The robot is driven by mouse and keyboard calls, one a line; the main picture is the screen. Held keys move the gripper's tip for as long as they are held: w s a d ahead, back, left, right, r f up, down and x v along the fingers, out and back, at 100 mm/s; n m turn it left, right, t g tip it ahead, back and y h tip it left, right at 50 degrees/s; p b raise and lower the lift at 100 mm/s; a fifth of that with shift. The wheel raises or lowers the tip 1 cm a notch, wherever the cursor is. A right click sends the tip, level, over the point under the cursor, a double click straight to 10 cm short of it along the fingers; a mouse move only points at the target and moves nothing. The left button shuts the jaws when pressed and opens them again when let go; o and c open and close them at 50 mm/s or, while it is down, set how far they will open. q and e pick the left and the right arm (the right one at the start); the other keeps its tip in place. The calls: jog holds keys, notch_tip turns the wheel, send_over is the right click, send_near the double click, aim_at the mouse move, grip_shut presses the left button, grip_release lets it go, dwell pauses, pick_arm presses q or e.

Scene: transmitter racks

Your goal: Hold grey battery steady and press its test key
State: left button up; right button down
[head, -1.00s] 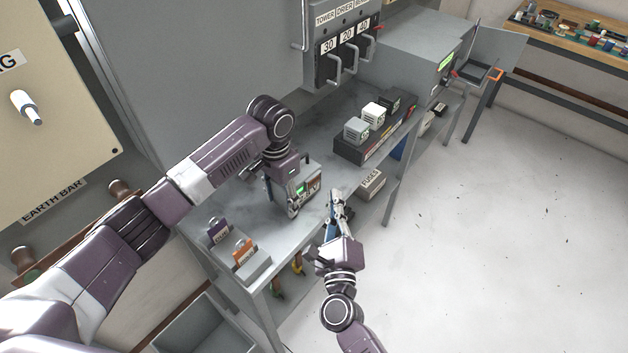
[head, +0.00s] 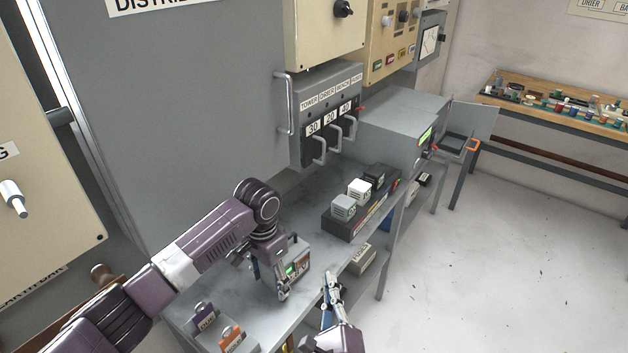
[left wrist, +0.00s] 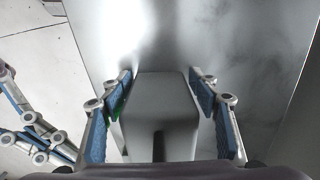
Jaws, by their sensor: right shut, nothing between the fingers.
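The grey battery (head: 302,254), a boxy unit with a lit green display on its front, stands on the grey bench (head: 245,304). My left gripper (head: 281,278) is around it from above. I cannot make out the test key.
A dark rack (head: 345,226) with several small blocks stands further back on the bench. Purple (head: 205,318) and orange (head: 232,340) tagged items lie at the near end. A fuses box (head: 362,258) sits below the bench edge. Switches with handles (head: 325,125) hang above.

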pick_arm(q)
jog(key=shift+o, duration=0.8)
